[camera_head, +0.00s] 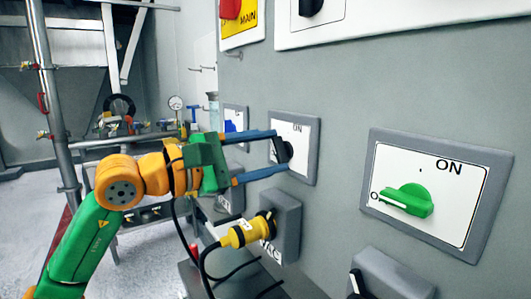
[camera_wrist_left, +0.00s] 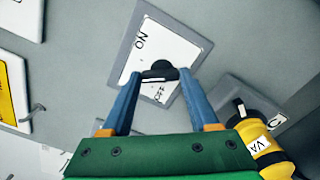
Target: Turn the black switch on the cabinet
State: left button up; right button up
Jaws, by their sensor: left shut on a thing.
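The black switch (camera_head: 285,151) sits on a white plate marked ON in a grey frame on the cabinet (camera_head: 340,120). In the left wrist view the black switch (camera_wrist_left: 160,71) lies between the two blue fingertips, and ON and OFF marks show on its plate. My left gripper (camera_head: 281,151) reaches in from the left, shut on the black switch; in the wrist view the gripper (camera_wrist_left: 158,76) has a fingertip at each side of it. Part of the switch is hidden by the fingers in the head view. My right gripper is not in view.
A green switch (camera_head: 407,200) is on a plate to the right. A yellow plug (camera_head: 245,232) with black cables sticks out of a grey socket below my left gripper. A blue switch (camera_head: 230,126) is behind it. A red switch (camera_head: 230,9) is above.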

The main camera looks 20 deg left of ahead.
pick_arm(q)
jog(key=m, duration=0.6)
jog(key=shift+r, duration=0.1)
jog(key=shift+m, duration=0.4)
dwell(0.3)
jog(key=o, duration=1.1)
jog(key=shift+o, duration=1.4)
jog(key=shift+d, duration=0.1)
jog(key=shift+w, duration=0.1)
